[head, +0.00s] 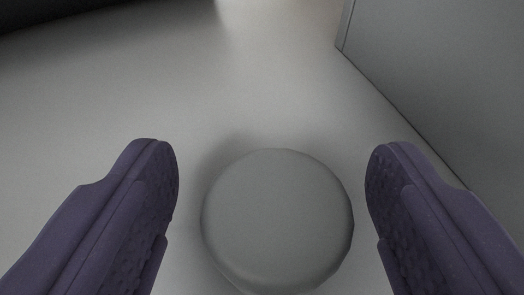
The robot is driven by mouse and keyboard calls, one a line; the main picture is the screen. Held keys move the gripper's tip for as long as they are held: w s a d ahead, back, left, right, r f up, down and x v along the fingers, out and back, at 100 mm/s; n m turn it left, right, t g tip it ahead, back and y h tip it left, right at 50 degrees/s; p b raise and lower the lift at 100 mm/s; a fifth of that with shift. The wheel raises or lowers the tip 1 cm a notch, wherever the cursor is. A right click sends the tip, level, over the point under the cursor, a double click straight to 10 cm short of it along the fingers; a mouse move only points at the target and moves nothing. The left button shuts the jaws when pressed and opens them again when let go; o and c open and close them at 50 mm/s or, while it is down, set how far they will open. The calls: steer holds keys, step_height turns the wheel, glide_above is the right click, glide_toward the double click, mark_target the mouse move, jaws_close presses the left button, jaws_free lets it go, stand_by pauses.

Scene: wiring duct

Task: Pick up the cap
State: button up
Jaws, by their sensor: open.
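The cap (277,220) is a round grey disc with a smooth, rounded rim. It lies on the pale grey floor surface at the lower middle of the head view. My gripper (272,185) is open, with one purple finger on each side of the cap. The right finger is very close to the cap's edge, and a somewhat wider gap shows on the left. Nothing is held between the fingers.
A grey wall or panel (450,80) rises on the right, with its lower edge running close behind the right finger. The pale floor (150,90) is clear ahead and to the left. A dark area lies at the top left.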

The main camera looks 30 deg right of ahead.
steer(key=shift+w+d+f, duration=0.15)
steer(key=shift+w+d, duration=0.05)
steer(key=c, duration=1.1)
steer(key=shift+c, duration=0.2)
steer(key=shift+r, duration=0.25)
